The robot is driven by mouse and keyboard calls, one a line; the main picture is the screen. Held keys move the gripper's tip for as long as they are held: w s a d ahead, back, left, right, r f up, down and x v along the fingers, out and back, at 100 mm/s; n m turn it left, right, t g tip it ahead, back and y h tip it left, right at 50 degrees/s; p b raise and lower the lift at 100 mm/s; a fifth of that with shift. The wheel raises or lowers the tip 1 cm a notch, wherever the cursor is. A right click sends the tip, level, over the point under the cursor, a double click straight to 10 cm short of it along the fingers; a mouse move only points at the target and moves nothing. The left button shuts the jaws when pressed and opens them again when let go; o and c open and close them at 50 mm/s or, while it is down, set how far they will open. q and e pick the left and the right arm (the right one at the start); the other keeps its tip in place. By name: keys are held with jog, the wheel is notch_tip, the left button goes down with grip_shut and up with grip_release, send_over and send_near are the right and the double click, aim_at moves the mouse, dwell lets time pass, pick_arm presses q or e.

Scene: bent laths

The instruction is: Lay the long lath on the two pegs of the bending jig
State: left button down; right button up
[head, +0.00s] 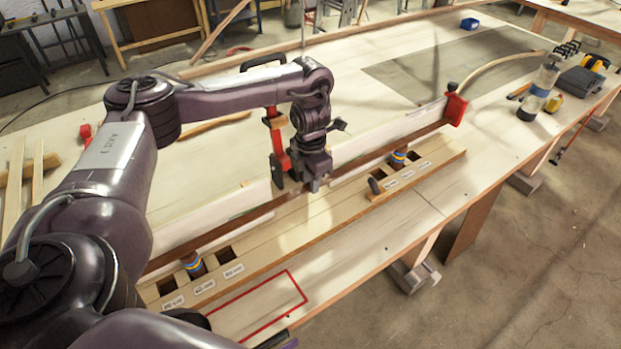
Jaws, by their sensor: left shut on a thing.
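The long lath (245,220) is a thin dark brown strip running diagonally from lower left to upper right. My left gripper (316,184) points down and is shut on it near its middle. The bending jig (310,218) is a pale wooden base with labelled square holes along its front. One peg (194,266) with a blue and yellow band stands at its left end, another (398,159) toward its right end. My right gripper is not in view.
A long pale board (215,215) stands on edge behind the lath. A red clamp (455,108) is at its far end, another red clamp (277,140) beside my left gripper. A red outlined rectangle (302,292) marks clear table in front. Bottles and ear defenders (596,63) are far right.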

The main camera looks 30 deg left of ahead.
pick_arm(q)
jog(key=shift+f+b, duration=0.3)
jog(key=shift+f, duration=0.25)
jog(key=c, duration=0.9)
grip_release()
jog(key=shift+r, duration=0.1)
jog(key=shift+r+p, duration=1.4)
jog(key=shift+r, duration=0.25)
jog(key=shift+r+p, duration=1.3)
jog(key=shift+p, duration=0.05)
